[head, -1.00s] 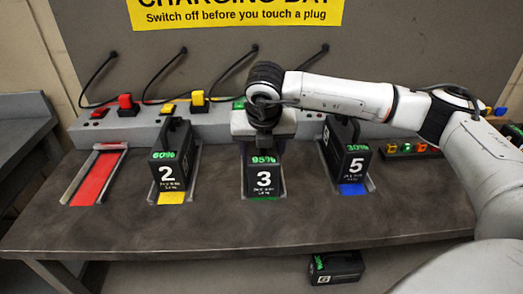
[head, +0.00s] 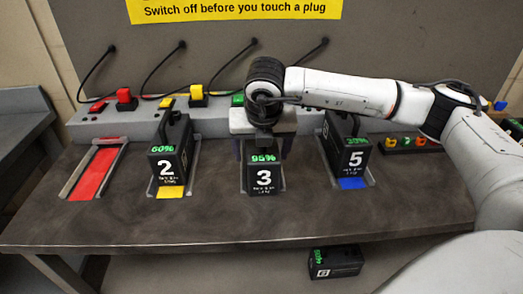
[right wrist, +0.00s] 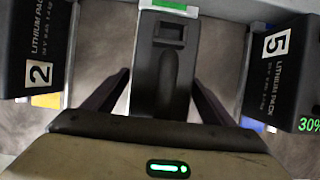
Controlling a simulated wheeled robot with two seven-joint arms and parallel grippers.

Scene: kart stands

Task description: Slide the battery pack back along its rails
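Battery pack 3 (head: 263,178) is a dark box with a green 95% display, standing upright at the front of its rails in the middle bay. Its dark top shows in the right wrist view (right wrist: 165,70). My right gripper (head: 265,150) is over it from above, fingers spread, one on each side of the pack's upper part. In the right wrist view the open fingers (right wrist: 160,85) stand clear of the handle; I cannot tell whether they touch the pack's sides. My left gripper is not in view.
Pack 2 (head: 167,165) stands left and pack 5 (head: 352,160) right, close beside my right gripper. The red bay (head: 94,174) is empty. A grey console with switches (head: 197,98) and cables runs behind. Another pack (head: 335,262) lies below the table. The front tabletop (head: 230,222) is clear.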

